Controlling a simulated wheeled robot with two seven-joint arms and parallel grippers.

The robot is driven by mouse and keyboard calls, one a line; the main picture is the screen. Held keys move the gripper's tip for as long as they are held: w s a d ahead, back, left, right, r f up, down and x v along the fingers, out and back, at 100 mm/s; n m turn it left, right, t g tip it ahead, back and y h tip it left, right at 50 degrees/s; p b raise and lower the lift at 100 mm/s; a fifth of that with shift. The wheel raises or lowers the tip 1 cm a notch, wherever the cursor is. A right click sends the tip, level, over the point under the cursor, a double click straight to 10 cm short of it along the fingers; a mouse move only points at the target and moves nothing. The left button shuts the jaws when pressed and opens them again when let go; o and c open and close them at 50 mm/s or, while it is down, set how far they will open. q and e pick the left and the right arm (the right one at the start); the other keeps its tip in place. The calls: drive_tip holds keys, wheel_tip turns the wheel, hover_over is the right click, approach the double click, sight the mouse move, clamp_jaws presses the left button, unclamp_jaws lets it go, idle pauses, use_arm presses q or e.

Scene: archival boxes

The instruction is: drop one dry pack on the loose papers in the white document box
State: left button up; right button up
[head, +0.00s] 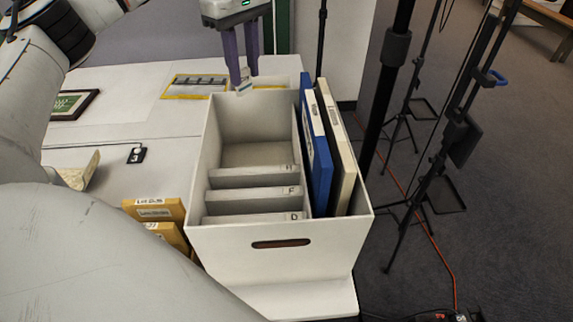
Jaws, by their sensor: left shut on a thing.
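The white document box (275,270) stands open in the middle of the head view. Inside are several upright grey dividers (252,194), a blue binder (317,160) and a cream binder (341,160) along its right side. A flat beige area (258,154) shows at the far end; I cannot tell whether it is loose papers or the box floor. My left gripper (244,80), with purple fingers, is shut on a small pale dry pack (243,89), near the far rim of the box. My right gripper is not in view.
Yellow folders (155,210) stand left of the box. A yellow-edged tray (196,87), a framed green sign (73,104) and a small black tag (137,154) lie on the white table (105,135). Black stands (432,185) and an orange cable (437,246) are to the right.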

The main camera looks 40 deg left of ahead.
use_arm(q)
drive_tip(key=shift+s+f, duration=0.15)
drive_tip(key=shift+f, duration=2.4)
drive_tip(key=o, duration=1.1)
drive_tip(key=shift+r, duration=0.15)
wheel_tip(320, 180, up, 10)
